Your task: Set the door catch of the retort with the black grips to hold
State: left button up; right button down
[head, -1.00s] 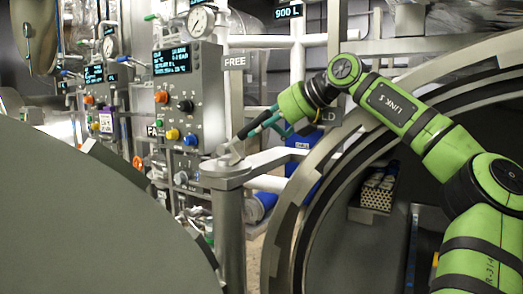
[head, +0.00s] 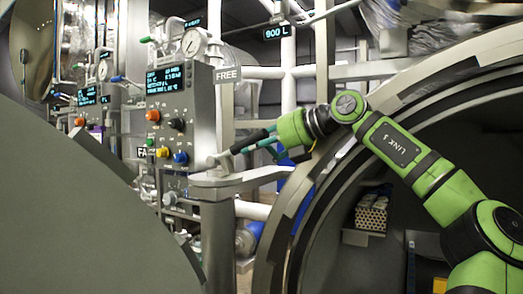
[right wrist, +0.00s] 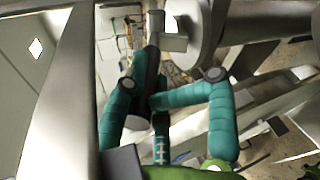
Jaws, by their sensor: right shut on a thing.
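The door catch is a lever with a black grip (head: 250,141) on top of the grey bracket at the retort's door post (head: 218,183). A FREE sign (head: 227,74) is above and left of it. A HOLD sign is not readable now; my right arm covers that area. My right gripper (head: 260,144) has its teal fingers closed around the black grip, with the lever pointing right and slightly up. In the right wrist view the black grip (right wrist: 147,72) lies between the teal fingers, and the pale lever end shows beyond. My left gripper is out of view.
The retort's round open mouth (head: 290,215) fills the right, with a perforated load (head: 371,216) inside. A large grey door (head: 80,220) covers the lower left. A control panel (head: 179,113) with coloured buttons and a gauge stands behind the post. Pipes run behind the lever.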

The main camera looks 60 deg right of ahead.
jog(key=shift+a+r, duration=0.2)
jog(key=shift+r, duration=0.1)
dwell(0.4)
jog(key=c, duration=1.1)
grip_release()
jog(key=shift+w, duration=0.15)
jog(key=shift+w+a+f, duration=0.1)
jog(key=shift+w+a, duration=0.15)
jog(key=shift+a, duration=0.05)
jog(key=shift+s+d+f, duration=0.1)
jog(key=shift+d+r, duration=0.1)
jog(key=shift+r, duration=0.35)
notch_tip(320, 180, up, 9)
jog(key=shift+r, duration=0.15)
